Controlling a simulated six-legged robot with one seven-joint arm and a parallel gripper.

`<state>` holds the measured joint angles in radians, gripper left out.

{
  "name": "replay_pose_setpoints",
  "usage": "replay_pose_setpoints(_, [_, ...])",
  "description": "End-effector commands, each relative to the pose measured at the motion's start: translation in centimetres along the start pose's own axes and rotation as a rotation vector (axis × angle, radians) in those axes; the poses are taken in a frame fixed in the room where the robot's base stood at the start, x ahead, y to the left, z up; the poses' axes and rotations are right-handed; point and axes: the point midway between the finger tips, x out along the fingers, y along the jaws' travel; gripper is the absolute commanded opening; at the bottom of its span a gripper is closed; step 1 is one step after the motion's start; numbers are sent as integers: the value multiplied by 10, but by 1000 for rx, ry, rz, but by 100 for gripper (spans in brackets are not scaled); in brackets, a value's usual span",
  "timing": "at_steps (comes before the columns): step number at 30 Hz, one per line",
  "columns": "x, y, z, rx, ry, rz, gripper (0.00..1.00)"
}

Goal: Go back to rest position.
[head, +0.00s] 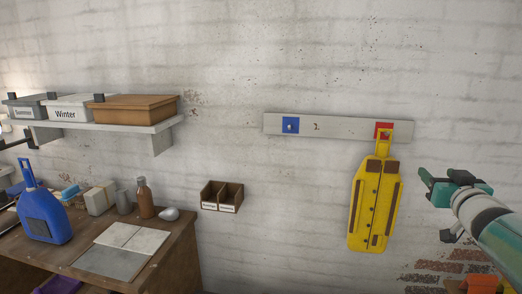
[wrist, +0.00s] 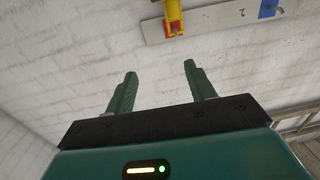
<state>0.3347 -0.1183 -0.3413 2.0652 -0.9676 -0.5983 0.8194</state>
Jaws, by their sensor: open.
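My gripper (head: 449,178) is at the right of the head view, to the right of the yellow hanging piece and apart from it. In the wrist view my gripper (wrist: 158,82) has its two green fingers spread with nothing between them. The yellow piece (head: 374,205) with brown strips hangs by its handle at the red square (head: 383,129) on the wall rail (head: 345,127). The wrist view shows the top of the yellow piece (wrist: 173,13) beyond the fingers, and the rail (wrist: 212,22).
A blue square (head: 290,125) with a peg is on the rail's left part. A shelf (head: 160,130) with boxes is at upper left. A wooden bench (head: 165,250) holds a blue jug (head: 43,215), a brown bottle (head: 145,198) and tiles (head: 110,262). A small two-part holder (head: 222,197) is on the wall.

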Motion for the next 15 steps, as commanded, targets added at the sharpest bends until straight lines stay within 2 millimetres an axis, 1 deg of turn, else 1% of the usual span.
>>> replay_pose_setpoints(1, [-5,-9,-1,4,-15,28,55])
replay_pose_setpoints(2, [-8,-13,0,6,-29,47,55])
replay_pose_setpoints(5, [-24,-33,9,18,-104,112,55])
replay_pose_setpoints(8, [-49,-61,28,28,-228,156,55])
replay_pose_setpoints(11, [-81,-94,55,30,-379,162,55])
replay_pose_setpoints(12, [-96,-109,67,28,-446,153,55])
replay_pose_setpoints(14, [-121,-132,86,20,-550,127,55])
replay_pose_setpoints(15, [-140,-148,98,12,-622,102,55])
